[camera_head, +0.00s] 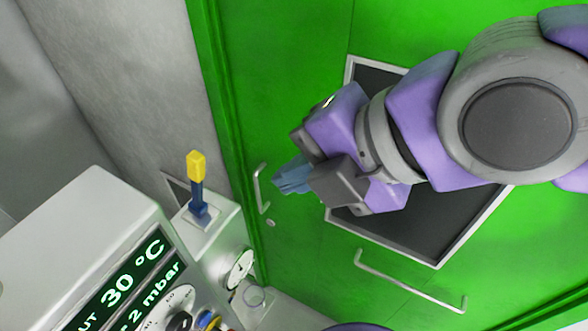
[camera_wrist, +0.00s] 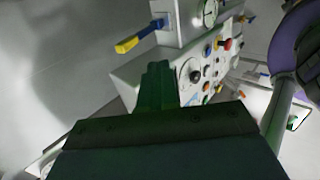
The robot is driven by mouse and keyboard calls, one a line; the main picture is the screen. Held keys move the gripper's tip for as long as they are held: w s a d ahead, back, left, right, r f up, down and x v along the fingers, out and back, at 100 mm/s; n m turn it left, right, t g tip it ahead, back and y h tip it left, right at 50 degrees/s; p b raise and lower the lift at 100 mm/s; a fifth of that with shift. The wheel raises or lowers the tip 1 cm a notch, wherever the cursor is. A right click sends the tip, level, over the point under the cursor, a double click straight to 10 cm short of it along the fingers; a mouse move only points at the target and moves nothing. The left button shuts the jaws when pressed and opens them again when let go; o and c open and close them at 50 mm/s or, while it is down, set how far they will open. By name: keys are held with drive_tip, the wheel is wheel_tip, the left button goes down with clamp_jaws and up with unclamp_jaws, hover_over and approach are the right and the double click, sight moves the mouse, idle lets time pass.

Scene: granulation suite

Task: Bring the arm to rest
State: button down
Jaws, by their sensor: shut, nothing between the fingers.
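My arm reaches in from the right in the head view, in front of a green door. My gripper (camera_head: 292,178) is shut and empty, its fingertips pointing left, apart from the door handle and the machine. In the wrist view my gripper (camera_wrist: 158,85) also shows shut, with its dark fingers together in front of the grey machine. Nothing is held. The arm covers part of the door's dark window.
A green door (camera_head: 290,60) with a dark window and metal handles stands behind my arm. A grey machine (camera_head: 85,215) with a display and knobs is at lower left. A yellow-tipped blue lever (camera_head: 196,180) rises from it; the wrist view shows this lever (camera_wrist: 140,36) too.

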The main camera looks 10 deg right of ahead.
drive_tip(key=shift+a, duration=0.1)
drive_tip(key=s+d+f+m+g+h+b, duration=0.2)
drive_tip(key=f+m, duration=0.7)
drive_tip(key=f, duration=0.2)
drive_tip(key=s+d+f+m+g+h+b, duration=0.2)
drive_tip(key=d+f+m+g, duration=0.1)
drive_tip(key=f+m, duration=0.6)
drive_tip(key=s+d+f+m+g+h+b, duration=0.2)
drive_tip(key=d+f+m+b, duration=0.1)
drive_tip(key=f+m, duration=0.6)
wheel_tip(320, 180, down, 5)
drive_tip(key=shift+s+d+r+m+g+h, duration=0.2)
drive_tip(key=shift+m+g+h, duration=0.1)
drive_tip(key=shift+m, duration=0.1)
drive_tip(key=shift+a, duration=0.2)
